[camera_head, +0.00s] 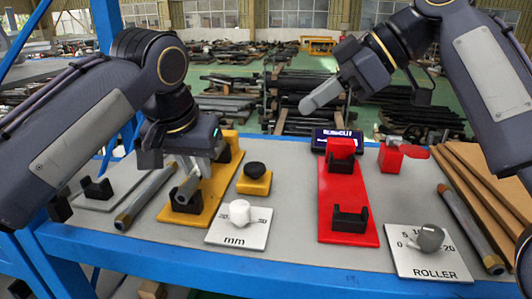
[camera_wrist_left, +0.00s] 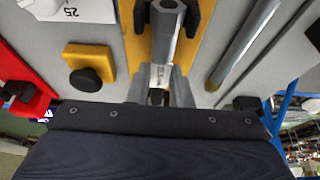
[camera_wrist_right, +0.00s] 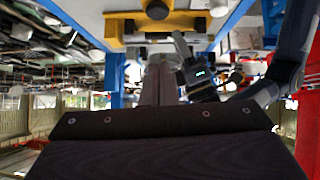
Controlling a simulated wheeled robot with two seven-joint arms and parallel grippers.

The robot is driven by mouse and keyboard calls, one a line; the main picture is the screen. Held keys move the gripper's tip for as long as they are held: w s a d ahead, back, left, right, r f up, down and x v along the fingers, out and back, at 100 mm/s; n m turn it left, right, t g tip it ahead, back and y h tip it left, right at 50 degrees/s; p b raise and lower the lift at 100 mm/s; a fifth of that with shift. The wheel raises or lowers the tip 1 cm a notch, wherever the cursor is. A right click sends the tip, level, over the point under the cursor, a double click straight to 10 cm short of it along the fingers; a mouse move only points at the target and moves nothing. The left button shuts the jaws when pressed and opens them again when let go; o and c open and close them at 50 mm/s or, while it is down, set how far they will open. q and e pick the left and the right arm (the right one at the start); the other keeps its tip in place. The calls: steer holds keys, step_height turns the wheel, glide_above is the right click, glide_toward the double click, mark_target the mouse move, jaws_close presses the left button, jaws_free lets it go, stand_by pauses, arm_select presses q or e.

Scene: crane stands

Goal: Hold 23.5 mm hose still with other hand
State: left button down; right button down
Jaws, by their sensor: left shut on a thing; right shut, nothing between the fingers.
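A grey metal hose (camera_head: 187,188) lies in the black cradle (camera_head: 186,201) of the yellow stand (camera_head: 222,184) on the left of the bench. My left gripper (camera_head: 183,165) is shut on this hose from above; in the left wrist view its fingers (camera_wrist_left: 158,90) sit on both sides of the hose (camera_wrist_left: 166,35). Small print on the hose is too blurred to read. My right gripper (camera_head: 320,97) is shut and empty, in the air behind the red stand (camera_head: 340,186) and well apart from the hose. Its shut fingers also show in the right wrist view (camera_wrist_right: 158,80).
A second tube (camera_head: 146,197) lies left of the yellow stand, and another (camera_head: 468,225) at the right. A yellow button block (camera_head: 253,183), an "mm" dial plate (camera_head: 236,233), a "ROLLER" dial plate (camera_head: 428,262) and a display (camera_head: 337,135) stand on the bench. Brown boards (camera_head: 490,185) lie far right.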

glide_above(250, 166)
steer(key=s+d, duration=0.1)
steer(key=d, duration=0.2)
step_height(250, 166, down, 6)
steer(key=shift+d+f, duration=0.15)
steer(key=shift+f, duration=0.1)
step_height(250, 166, down, 2)
steer(key=shift+w+f, duration=0.1)
steer(key=shift+f, duration=0.15)
steer(key=shift+a+f, duration=0.2)
steer(key=shift+f, duration=0.6)
